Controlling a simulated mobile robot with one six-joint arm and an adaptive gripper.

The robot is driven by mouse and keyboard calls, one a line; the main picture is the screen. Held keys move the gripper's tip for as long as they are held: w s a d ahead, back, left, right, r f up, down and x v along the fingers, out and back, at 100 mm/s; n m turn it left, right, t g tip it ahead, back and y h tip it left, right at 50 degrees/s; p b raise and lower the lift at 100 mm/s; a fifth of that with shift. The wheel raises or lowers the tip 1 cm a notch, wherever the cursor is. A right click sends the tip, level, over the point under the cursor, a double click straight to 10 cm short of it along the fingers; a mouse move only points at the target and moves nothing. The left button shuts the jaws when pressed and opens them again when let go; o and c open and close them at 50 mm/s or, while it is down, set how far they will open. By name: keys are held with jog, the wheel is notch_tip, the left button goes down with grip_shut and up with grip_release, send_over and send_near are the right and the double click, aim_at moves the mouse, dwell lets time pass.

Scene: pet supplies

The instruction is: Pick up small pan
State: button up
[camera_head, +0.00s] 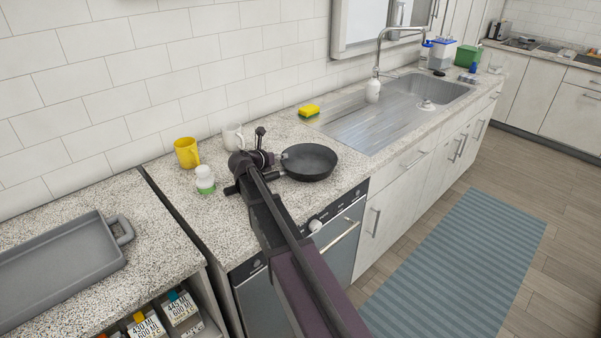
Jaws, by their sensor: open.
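The small pan (310,161) is dark and round and sits upright on the speckled counter, left of the sink's drainboard. Its handle (276,175) points left toward my arm and is partly hidden by it. My gripper (266,150) is at the pan's left side, over the counter near the handle. It is open, and its fingers are small and dark in this view. I cannot tell whether it touches the pan or handle.
A yellow mug (187,152), a white mug (233,136) and a white bottle with a green label (205,180) stand left of my gripper. A yellow sponge (309,111) lies behind the pan. A grey tray (58,268) rests on the left counter. The drainboard (365,125) is mostly clear.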

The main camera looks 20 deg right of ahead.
jog(key=shift+b+x, duration=0.35)
jog(key=shift+x, duration=1.1)
jog(key=shift+f, duration=0.1)
grip_shut()
